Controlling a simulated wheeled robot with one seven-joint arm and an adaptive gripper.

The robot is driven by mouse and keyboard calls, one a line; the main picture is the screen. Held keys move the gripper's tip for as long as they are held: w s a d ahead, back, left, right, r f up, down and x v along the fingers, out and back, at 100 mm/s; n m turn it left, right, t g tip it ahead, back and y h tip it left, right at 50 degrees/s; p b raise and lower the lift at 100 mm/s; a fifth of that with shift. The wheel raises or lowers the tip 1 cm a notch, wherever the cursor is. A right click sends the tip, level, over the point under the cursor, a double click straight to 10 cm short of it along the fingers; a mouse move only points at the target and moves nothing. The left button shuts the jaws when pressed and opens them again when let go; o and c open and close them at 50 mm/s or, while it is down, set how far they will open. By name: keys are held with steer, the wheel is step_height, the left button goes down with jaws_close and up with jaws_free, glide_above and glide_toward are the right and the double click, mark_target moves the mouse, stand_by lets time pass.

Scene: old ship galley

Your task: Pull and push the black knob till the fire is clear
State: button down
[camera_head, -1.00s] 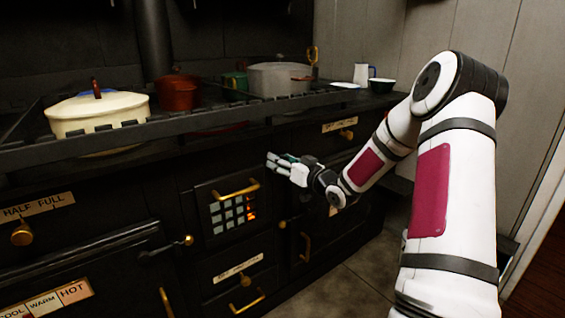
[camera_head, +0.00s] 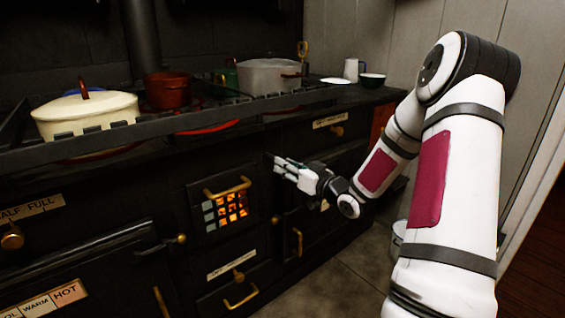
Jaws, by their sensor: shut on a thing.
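My gripper (camera_head: 279,166) is in front of the black stove front, above and to the right of the fire door (camera_head: 202,235). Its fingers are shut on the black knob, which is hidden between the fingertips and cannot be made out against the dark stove. The fire door has a small barred window (camera_head: 232,206) with a brass handle (camera_head: 228,187) over it. Orange fire shows through most of the window. The cells on its left side are still pale grey.
A cream pot (camera_head: 85,113), a red pot (camera_head: 166,92) and a grey pot (camera_head: 268,74) stand on the stove top behind a raised rail (camera_head: 180,127). A brass-knobbed lever (camera_head: 160,245) sticks out left of the fire door. Floor (camera_head: 355,270) is open at the lower right.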

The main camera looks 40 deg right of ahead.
steer(key=c, duration=1.2)
jaws_free()
steer(key=s, duration=1.2)
steer(key=shift+d, duration=0.45)
